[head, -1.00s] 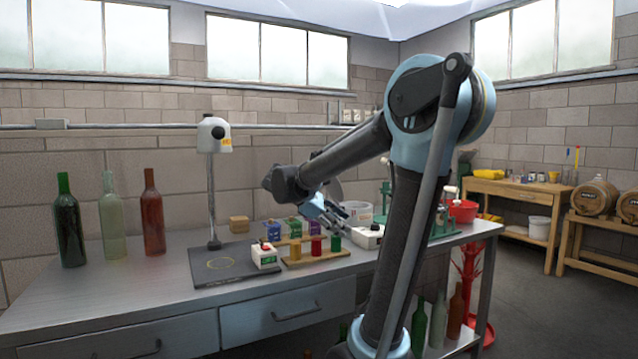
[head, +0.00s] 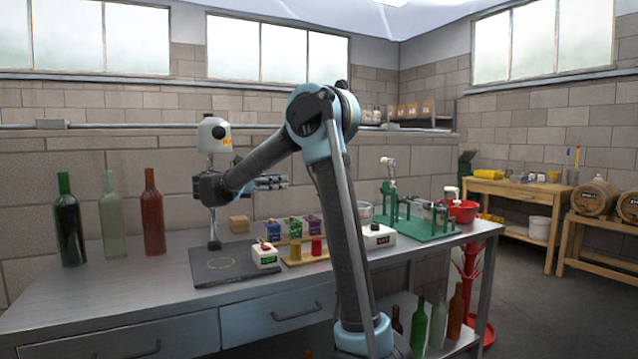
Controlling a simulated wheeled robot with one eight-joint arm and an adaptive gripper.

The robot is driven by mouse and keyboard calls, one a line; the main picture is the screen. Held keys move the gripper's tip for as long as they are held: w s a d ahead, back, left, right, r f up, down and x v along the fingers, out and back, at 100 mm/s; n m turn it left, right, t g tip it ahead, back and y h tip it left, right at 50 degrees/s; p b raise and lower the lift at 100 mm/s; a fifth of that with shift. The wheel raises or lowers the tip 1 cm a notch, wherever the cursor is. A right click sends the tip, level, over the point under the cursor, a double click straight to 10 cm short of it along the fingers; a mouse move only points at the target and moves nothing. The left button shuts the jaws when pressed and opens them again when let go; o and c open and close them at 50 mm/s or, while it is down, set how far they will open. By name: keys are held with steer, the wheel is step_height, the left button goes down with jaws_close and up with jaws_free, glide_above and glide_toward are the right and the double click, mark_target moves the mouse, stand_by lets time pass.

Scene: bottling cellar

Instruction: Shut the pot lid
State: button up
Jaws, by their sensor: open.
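A pale round pot (head: 367,212) stands towards the right part of the steel bench, beside a white box with a red display (head: 379,237). My arm hides the pot's left side, and the lid cannot be made out now. My gripper (head: 284,182) is in the air above the middle of the bench, left of the pot and higher than it. Its fingers point right, are open and hold nothing that I can see.
The bench (head: 130,290) has bottles (head: 112,215) at left and a grey stand (head: 213,180) behind my wrist. Coloured boxes (head: 292,228), a small white box (head: 264,255) and a wooden rack (head: 305,258) fill the middle. A green rig (head: 420,222) stands at right.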

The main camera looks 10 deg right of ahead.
steer(key=x, duration=1.7)
steer(key=shift+c, duration=0.6)
jaws_close()
